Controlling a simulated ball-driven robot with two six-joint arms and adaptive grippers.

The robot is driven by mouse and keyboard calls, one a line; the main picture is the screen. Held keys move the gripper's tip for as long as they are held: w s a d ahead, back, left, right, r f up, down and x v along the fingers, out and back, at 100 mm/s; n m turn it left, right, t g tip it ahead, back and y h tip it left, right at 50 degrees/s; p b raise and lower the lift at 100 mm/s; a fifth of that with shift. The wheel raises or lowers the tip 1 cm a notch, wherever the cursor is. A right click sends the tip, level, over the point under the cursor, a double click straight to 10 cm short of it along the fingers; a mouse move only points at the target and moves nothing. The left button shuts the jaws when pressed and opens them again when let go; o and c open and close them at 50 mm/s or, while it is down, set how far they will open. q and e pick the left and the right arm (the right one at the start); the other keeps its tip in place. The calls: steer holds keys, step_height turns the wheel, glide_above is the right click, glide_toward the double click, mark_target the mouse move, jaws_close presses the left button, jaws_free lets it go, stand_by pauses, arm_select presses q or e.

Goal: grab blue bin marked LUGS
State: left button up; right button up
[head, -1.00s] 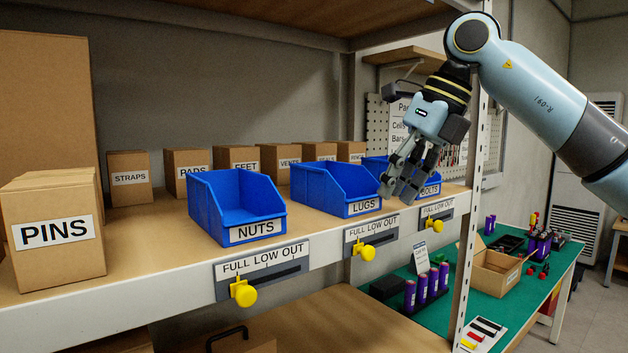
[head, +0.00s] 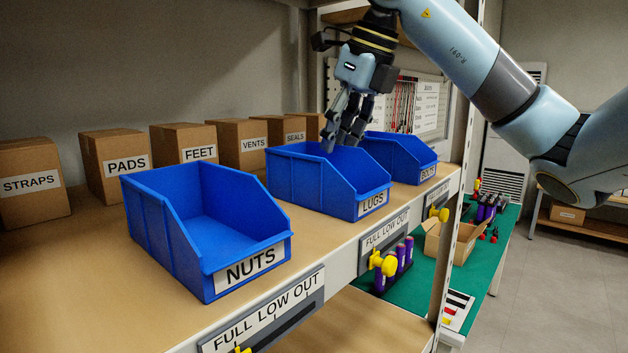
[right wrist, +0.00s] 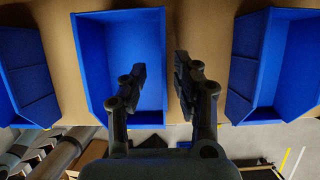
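The blue bin marked LUGS (head: 312,180) stands on the wooden shelf between two other blue bins, its label facing the front edge. My right gripper (head: 339,142) is open over it, fingers pointing down. In the right wrist view the middle blue bin (right wrist: 92,62) looks empty. There, one finger of the right gripper (right wrist: 160,82) overlaps its inside and the other lies beyond its right wall. I cannot tell whether the fingers touch the bin. My left gripper is not in view.
The NUTS bin (head: 207,226) stands to the left, the BOLTS bin (head: 405,158) close to the right. Cardboard boxes, such as PADS (head: 115,163), line up behind. A shelf post (head: 462,180) rises beyond BOLTS. Yellow knobs (head: 384,263) stick out from the shelf's front edge.

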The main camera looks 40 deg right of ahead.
steer(key=x, duration=0.1)
steer(key=p+x, duration=0.1)
steer(key=x, duration=0.1)
steer(key=s+p+x, duration=0.1)
steer(key=x, duration=0.1)
steer(key=shift+w+d+f, duration=0.1)
steer(key=shift+d+f, duration=0.1)
steer(key=shift+f, duration=0.1)
steer(key=shift+w+f, duration=0.15)
steer(key=shift+f, duration=0.15)
steer(key=shift+c, duration=0.5)
jaws_close()
